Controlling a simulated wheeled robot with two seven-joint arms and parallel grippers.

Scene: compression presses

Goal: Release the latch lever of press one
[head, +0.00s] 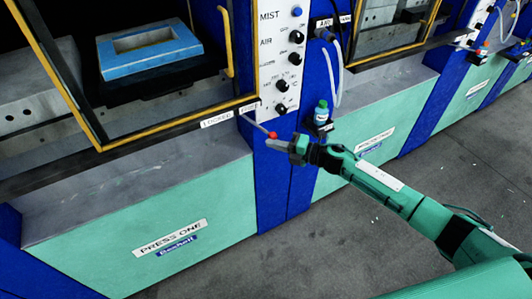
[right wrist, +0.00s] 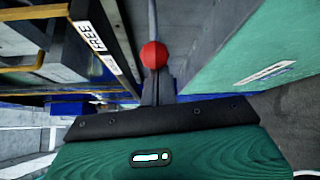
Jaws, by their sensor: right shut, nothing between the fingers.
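Press one (head: 120,220) is the large green and blue machine at the left of the head view. Its latch lever (head: 257,125) is a thin grey rod with a red ball knob (head: 272,134). The lever sits at the right end of a white label strip (head: 230,112) marked LOCKED and FREE. My right gripper (head: 270,144) is shut and empty, its tip right beside the knob. In the right wrist view the red knob (right wrist: 154,55) is just beyond the shut fingers (right wrist: 157,90); whether they touch is unclear. My left gripper is not in view.
The yellow-edged guard frame (head: 165,132) is left of the lever. A dial panel (head: 283,60) stands above it. A small bottle (head: 321,112) sits on a bracket to the right, near my right arm. Grey floor (head: 350,240) is open in front.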

